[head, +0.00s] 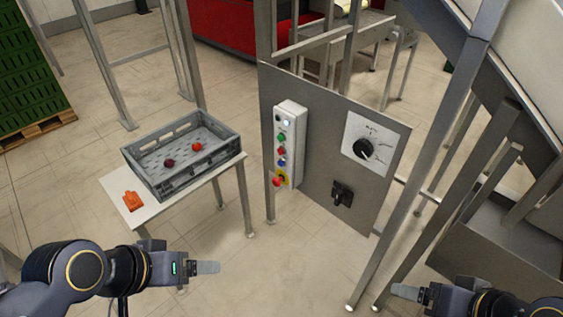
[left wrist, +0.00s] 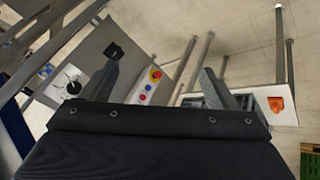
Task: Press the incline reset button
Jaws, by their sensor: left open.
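A light grey button box (head: 291,148) is mounted on a grey panel (head: 325,170). It carries a white lamp or button at the top, a green button (head: 281,137), a red button (head: 281,151), a blue button (head: 282,162) and a red mushroom button on yellow (head: 277,182). Labels are too small to read, so I cannot tell which one is the incline reset. My left gripper (head: 208,268) is in front of and below the box, apart from it. In the left wrist view its fingers (left wrist: 160,67) are open and empty. My right gripper (head: 405,291) is at the lower right; its opening is unclear.
A grey crate (head: 206,162) holding two small round red items stands on a white table (head: 150,208) left of the panel. An orange object (head: 132,201) lies on that table. The panel also has a black rotary dial (head: 363,149) and a black switch (head: 342,194). Metal posts stand right of it.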

